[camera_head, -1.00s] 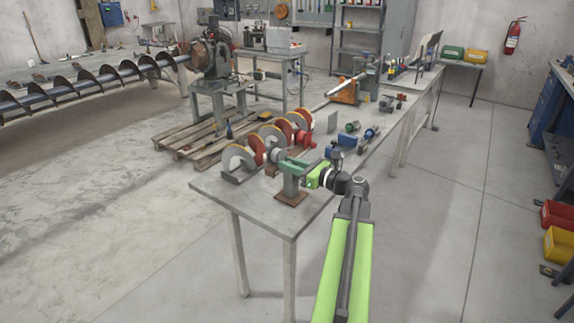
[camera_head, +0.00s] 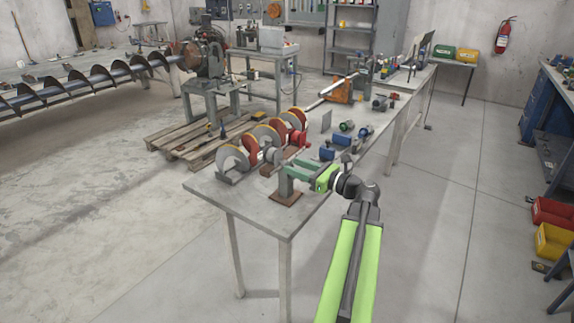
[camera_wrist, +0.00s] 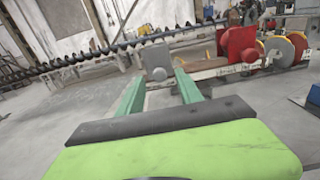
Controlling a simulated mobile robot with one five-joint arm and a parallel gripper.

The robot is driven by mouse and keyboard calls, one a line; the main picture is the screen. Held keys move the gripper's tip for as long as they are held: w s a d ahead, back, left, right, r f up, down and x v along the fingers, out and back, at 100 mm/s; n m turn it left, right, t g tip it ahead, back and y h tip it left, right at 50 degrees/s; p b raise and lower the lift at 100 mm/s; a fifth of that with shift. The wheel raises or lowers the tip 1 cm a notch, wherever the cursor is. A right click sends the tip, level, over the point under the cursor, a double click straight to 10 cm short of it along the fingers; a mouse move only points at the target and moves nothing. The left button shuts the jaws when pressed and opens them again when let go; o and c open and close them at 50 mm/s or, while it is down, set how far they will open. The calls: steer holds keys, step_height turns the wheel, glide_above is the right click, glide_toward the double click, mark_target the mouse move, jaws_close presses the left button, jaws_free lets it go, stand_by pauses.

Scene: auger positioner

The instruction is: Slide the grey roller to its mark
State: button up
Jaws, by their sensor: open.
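The grey roller (camera_head: 272,157) appears to be the small grey rounded piece beside the red-and-grey discs near the table's front end. In the wrist view, a grey block with a round boss (camera_wrist: 156,62) shows straight ahead, just beyond the fingertips. It is probably the same piece. My gripper (camera_head: 290,168) is open, with its green fingers pointing towards it from the right. In the wrist view the open gripper (camera_wrist: 158,78) has a finger on either side of the lower part of this view of the piece. No contact shows. I cannot make out the mark.
A red block (camera_wrist: 237,48) stands to the right on a rail with a marked strip. Red-and-grey discs (camera_head: 233,160) stand along the bench (camera_head: 215,195). A post on a brown base (camera_head: 287,197) stands below my gripper. Blue and green parts (camera_head: 345,126) lie farther back.

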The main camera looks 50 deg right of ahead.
steer(key=s+d, duration=0.1)
steer(key=s, duration=1.2)
steer(key=shift+d, duration=0.4)
